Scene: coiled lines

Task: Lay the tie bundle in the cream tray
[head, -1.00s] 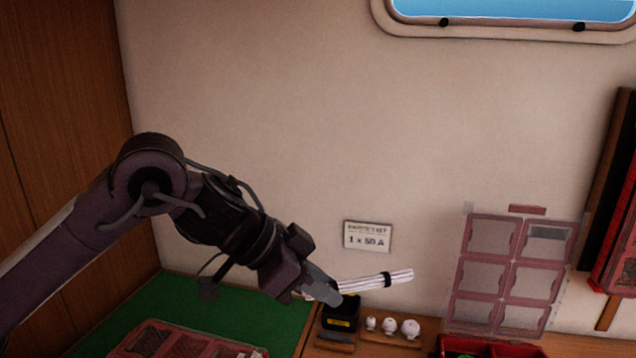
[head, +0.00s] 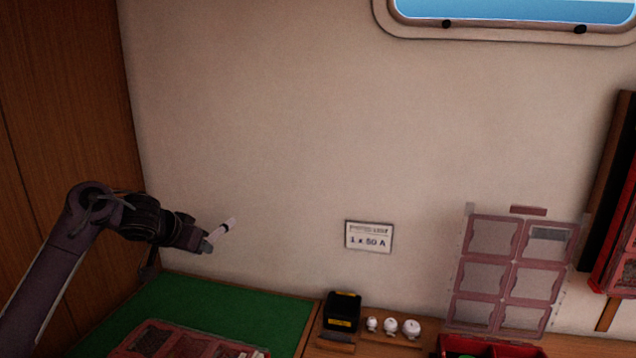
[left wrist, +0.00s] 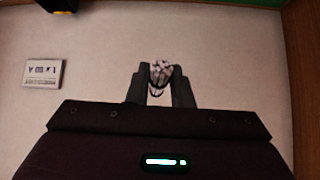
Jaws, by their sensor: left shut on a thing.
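The tie bundle (head: 222,232) is a small bunch of white ties with a dark band. My left gripper (head: 207,245) is shut on it and holds it tilted in the air, above the green mat at the left. In the left wrist view the bundle (left wrist: 160,72) shows end-on between the two fingers of my left gripper (left wrist: 160,88), with a dark loop around it. I cannot make out a cream tray in either view. My right gripper is not in view.
A green mat (head: 220,303) lies below the arm, with a red compartment case (head: 185,341) at its front. A black box (head: 341,311) and several white knobs (head: 390,326) stand right of it. A label card (head: 369,236) and a clear pocket panel (head: 515,270) are on the wall.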

